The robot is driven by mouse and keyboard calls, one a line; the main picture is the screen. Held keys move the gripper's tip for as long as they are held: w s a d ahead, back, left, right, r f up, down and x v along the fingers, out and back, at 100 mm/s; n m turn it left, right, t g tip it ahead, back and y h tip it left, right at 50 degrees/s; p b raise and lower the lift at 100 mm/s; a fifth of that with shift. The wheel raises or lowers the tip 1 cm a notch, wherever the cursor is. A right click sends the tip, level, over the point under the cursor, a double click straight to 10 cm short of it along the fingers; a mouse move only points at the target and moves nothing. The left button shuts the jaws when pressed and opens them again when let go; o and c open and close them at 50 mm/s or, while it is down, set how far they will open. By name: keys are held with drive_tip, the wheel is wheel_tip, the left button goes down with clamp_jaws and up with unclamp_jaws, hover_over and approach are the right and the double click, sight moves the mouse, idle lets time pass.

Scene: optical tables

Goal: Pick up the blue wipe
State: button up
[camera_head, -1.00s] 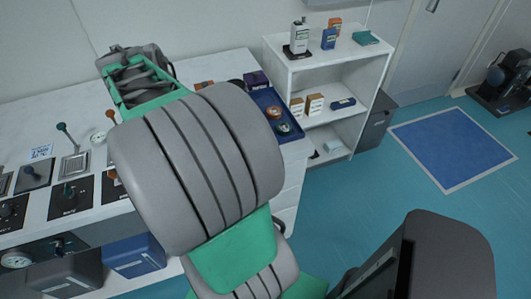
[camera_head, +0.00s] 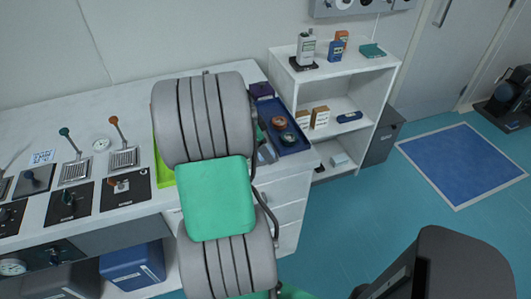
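I cannot single out the blue wipe with certainty. A small pale blue piece (camera_head: 339,158) lies on the lowest level of the white shelf, too small to identify. A flat teal piece (camera_head: 372,50) lies on the shelf's top at the right. My grey and green arm stands in the middle of the view, over the white bench (camera_head: 95,107). My gripper does not show; the arm hides whatever is behind it, including part of the bench top.
A blue tray (camera_head: 296,149) with round items sits at the bench's right end. A yellow-green mat edge (camera_head: 163,172) shows beside my arm. Levers and switch panels (camera_head: 68,202) fill the bench's left. The white shelf (camera_head: 388,72) holds bottles and boxes. Floor at right is open around a blue mat (camera_head: 462,165).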

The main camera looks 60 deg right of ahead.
drive_tip(key=c, duration=1.3)
drive_tip(key=shift+c, duration=0.2)
drive_tip(key=shift+w+r, duration=0.1)
drive_tip(key=shift+r, duration=0.5)
drive_tip(key=a+r, duration=1.1)
drive_tip(key=a, duration=0.3)
drive_tip(key=shift+s+r+b, duration=0.25)
drive_tip(key=shift+r+b, duration=0.05)
drive_tip(key=shift+r, duration=0.1)
